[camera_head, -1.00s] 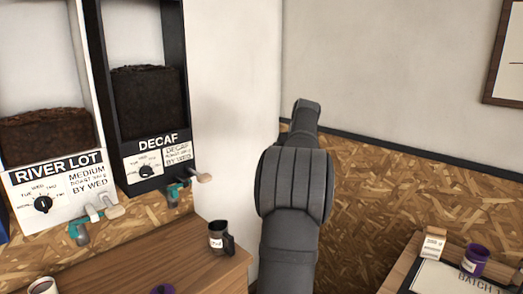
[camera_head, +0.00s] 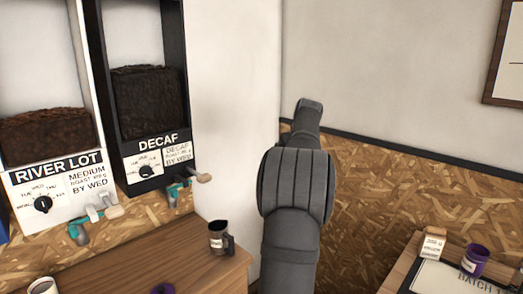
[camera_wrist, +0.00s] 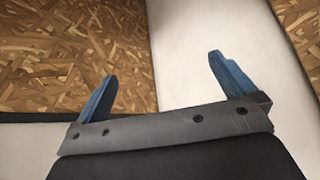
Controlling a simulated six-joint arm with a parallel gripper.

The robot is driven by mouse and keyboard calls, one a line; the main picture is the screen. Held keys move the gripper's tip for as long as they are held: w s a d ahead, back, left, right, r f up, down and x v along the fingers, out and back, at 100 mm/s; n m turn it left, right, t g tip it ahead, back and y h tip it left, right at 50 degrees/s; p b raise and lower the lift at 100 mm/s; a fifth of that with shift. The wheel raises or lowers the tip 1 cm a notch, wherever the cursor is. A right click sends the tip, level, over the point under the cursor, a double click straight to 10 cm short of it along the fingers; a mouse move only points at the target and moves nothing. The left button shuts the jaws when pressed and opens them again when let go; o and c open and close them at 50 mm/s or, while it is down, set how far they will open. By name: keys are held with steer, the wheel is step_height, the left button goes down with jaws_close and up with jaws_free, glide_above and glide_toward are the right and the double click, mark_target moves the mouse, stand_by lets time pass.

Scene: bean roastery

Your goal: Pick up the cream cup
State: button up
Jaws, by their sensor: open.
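A pale cream-coloured cup (camera_head: 42,286) stands on the wooden counter at the bottom left corner of the head view. Only its upper part shows; the frame edge cuts off the rest, and its inside looks dark. My gripper (camera_wrist: 163,68) shows in the wrist view with its two blue fingers spread apart and nothing between them. The cream cup is not in the wrist view. In the head view my arm fills the middle, and its gripper cannot be made out.
A dark labelled mug (camera_head: 218,240) stands near the counter's (camera_head: 190,262) right end. A purple item (camera_head: 163,289) is cut off at the bottom edge. Bean dispensers, including DECAF (camera_head: 145,155), hang at left. A purple cup (camera_head: 475,260) and small box (camera_head: 433,244) sit at lower right.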

steer(key=shift+c, duration=1.4)
